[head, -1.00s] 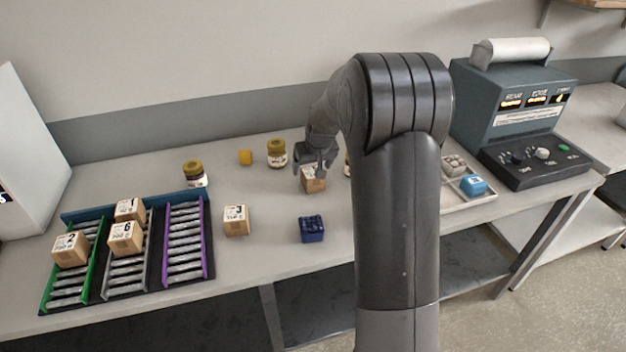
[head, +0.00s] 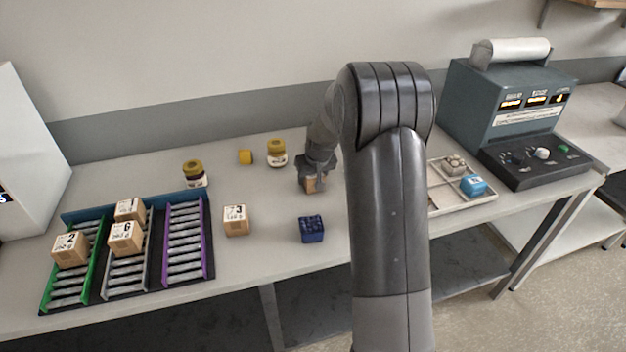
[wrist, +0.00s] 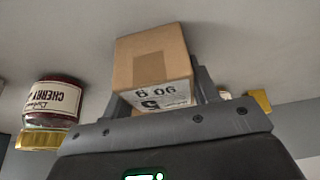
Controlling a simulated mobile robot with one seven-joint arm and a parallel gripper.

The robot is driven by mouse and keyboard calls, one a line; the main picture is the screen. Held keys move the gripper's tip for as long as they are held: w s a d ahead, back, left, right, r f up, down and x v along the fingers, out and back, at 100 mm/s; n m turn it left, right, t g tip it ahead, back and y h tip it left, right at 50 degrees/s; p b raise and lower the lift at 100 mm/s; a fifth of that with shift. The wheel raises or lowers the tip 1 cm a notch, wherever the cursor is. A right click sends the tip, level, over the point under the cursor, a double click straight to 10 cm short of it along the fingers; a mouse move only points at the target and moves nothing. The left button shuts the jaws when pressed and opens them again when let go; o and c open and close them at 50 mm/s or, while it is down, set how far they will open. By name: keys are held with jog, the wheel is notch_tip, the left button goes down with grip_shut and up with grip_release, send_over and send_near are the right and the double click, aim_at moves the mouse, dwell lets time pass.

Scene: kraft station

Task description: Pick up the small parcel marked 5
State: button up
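The small parcel (head: 312,186) is a brown cardboard cube on the table, mostly covered by my gripper (head: 316,178) in the head view. In the wrist view the parcel (wrist: 152,62) shows a tape strip and a white label, upside down, with a mark that looks like a 5. My gripper (wrist: 165,100) has its fingers on both sides of the parcel. Whether they press on it or leave a small gap is not clear.
Parcel 3 (head: 236,220) and a dark blue block (head: 311,229) stand nearby. Jars (head: 277,153) (head: 195,174) and a yellow block (head: 245,157) stand behind. Parcels 1, 2 and 6 (head: 126,238) sit on the roller rack (head: 209,250). A divided tray (head: 447,208) lies right.

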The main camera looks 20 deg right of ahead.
jog(key=c, duration=0.4)
jog(key=shift+c, duration=0.3)
